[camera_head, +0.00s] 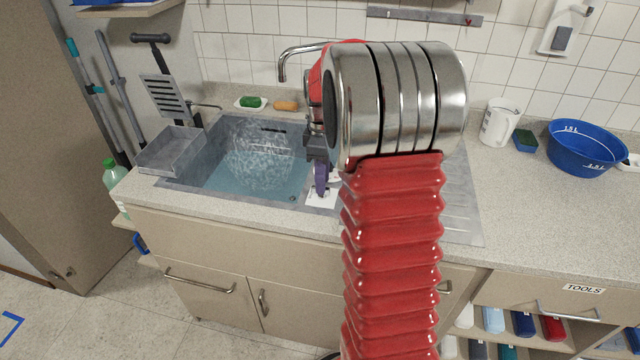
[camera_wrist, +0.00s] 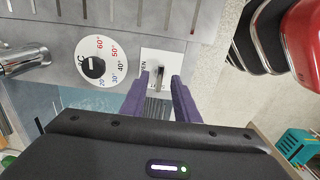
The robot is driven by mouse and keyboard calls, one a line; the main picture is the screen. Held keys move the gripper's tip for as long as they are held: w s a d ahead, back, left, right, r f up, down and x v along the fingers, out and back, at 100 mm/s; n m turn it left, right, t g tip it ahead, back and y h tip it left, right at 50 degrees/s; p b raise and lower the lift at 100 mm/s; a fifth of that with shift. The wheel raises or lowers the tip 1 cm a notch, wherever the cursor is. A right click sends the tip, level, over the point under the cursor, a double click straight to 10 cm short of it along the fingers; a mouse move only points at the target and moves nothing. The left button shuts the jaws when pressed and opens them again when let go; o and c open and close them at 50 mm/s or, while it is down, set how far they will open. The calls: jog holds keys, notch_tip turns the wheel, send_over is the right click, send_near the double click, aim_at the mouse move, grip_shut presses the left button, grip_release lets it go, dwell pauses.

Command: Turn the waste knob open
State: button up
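The waste knob (camera_wrist: 160,78) is a small grey metal piece on a white label plate (camera_wrist: 153,56) whose visible lettering reads "EN" or "OPEN". My gripper (camera_wrist: 161,76) has its two purple fingers spread, one on each side of the knob in the wrist view. A gap shows between fingers and knob; how deep the tips reach I cannot tell. In the head view my gripper (camera_head: 321,190) points down over the white plate (camera_head: 323,201) at the sink's right side, and the knob is hidden there. The sink basin (camera_head: 200,140) holds bluish water (camera_head: 250,180).
A round temperature dial (camera_wrist: 98,62) with a black knob sits left of the plate in the wrist view. The metal faucet (camera_head: 300,48) rises behind the sink. A grey strainer tray (camera_head: 170,152) stands left, a white jug (camera_head: 499,122) and blue bowl (camera_head: 580,148) right.

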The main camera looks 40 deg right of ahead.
jog(key=shift+f, duration=0.95)
grip_shut()
jog(key=shift+a, duration=0.25)
jog(key=shift+d, duration=0.15)
